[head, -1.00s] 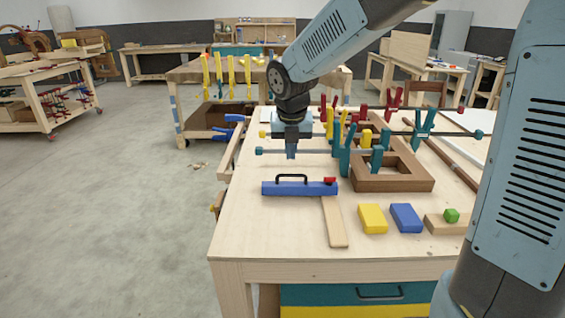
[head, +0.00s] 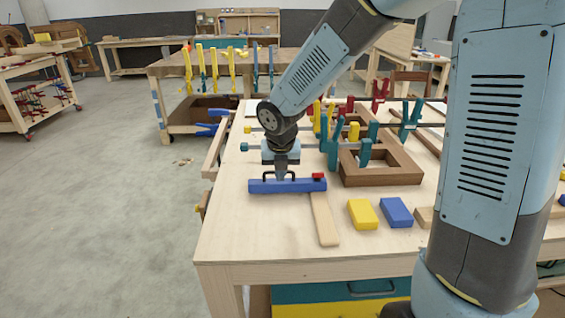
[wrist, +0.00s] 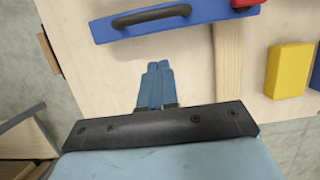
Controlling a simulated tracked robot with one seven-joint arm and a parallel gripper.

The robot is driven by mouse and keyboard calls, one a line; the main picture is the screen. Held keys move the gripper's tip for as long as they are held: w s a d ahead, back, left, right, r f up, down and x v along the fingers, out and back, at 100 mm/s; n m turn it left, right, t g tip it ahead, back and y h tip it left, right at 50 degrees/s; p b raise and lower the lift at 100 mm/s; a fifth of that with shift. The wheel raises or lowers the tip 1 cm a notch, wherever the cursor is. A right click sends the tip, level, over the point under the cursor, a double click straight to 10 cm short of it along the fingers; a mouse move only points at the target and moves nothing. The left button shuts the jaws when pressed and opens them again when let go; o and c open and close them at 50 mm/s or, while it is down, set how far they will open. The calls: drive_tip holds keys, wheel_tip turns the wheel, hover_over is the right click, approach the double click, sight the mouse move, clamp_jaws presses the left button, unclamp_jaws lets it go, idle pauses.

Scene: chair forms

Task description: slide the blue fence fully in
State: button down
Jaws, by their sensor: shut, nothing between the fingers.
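The blue fence (head: 287,186) is a long blue bar lying across the worktable, with a black arched handle on top and a red block (head: 318,176) at its right end. It also shows along the top of the wrist view (wrist: 200,18). A pale wooden strip (head: 324,220) runs from under the fence toward the table's front.
A yellow block (head: 362,214) and a blue block (head: 396,212) lie right of the strip. A brown wooden frame (head: 385,172) with teal, yellow and red clamps stands behind them. The table's left edge is close to the fence's left end.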

sight(288, 180)
drive_tip(key=shift+w+f, duration=0.25)
drive_tip(key=shift+w, duration=0.45)
drive_tip(key=shift+w+f, duration=0.25)
drive_tip(key=shift+w, duration=0.4)
drive_tip(key=shift+w+f, duration=0.25)
drive_tip(key=shift+w, duration=0.45)
drive_tip(key=shift+w+d, duration=0.1)
drive_tip(key=shift+w, duration=1.1)
